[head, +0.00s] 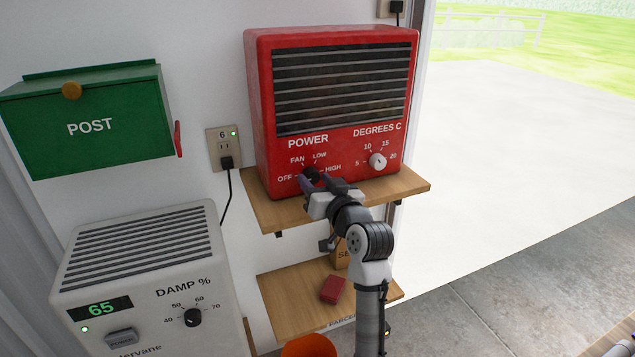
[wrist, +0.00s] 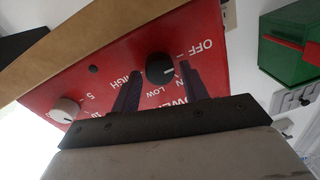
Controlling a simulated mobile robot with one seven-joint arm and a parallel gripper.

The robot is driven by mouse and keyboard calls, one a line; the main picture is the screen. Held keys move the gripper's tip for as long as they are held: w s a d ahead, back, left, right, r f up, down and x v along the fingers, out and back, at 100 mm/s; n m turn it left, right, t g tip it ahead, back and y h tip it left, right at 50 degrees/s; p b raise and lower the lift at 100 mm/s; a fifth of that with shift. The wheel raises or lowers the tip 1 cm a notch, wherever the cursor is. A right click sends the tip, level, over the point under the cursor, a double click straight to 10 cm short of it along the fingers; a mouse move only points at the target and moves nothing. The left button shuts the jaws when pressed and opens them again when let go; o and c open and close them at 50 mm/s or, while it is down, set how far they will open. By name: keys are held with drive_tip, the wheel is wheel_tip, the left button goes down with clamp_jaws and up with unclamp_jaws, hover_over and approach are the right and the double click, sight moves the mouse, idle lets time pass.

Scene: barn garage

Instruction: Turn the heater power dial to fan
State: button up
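The red heater (head: 262,110) stands on a wooden shelf against the wall. Its black power dial (head: 312,173) sits below the word POWER, with OFF, FAN, LOW and HIGH around it. My gripper (head: 319,184) is at the heater's front, over the dial's lower side. In the wrist view the panel appears upside down, and the dial (wrist: 160,69) shows between the two dark fingers of my gripper (wrist: 158,72). The fingers are open, with red panel visible on both sides of the dial. A light mark shows on the dial, but its exact setting is unclear.
The white temperature dial (head: 377,161) is to the right on the same panel. The wooden shelf (head: 405,186) juts out under the heater. A white dehumidifier (head: 140,250) stands lower left, and a green post box (head: 90,120) hangs left. A lower shelf (head: 290,305) holds small items.

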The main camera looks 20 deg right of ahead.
drive_tip(key=c, duration=0.7)
drive_tip(key=shift+m, duration=0.3)
drive_tip(key=m+p, duration=0.2)
drive_tip(key=shift+m, duration=0.4)
drive_tip(key=m+p, duration=0.2)
drive_tip(key=m, duration=0.1)
drive_tip(key=shift+m+p, duration=0.3)
drive_tip(key=m+p, duration=0.3)
drive_tip(key=m, duration=0.2)
drive_tip(key=shift+f+t, duration=0.1)
drive_tip(key=shift+t, duration=0.2)
drive_tip(key=shift+h, duration=0.3)
drive_tip(key=o, duration=1)
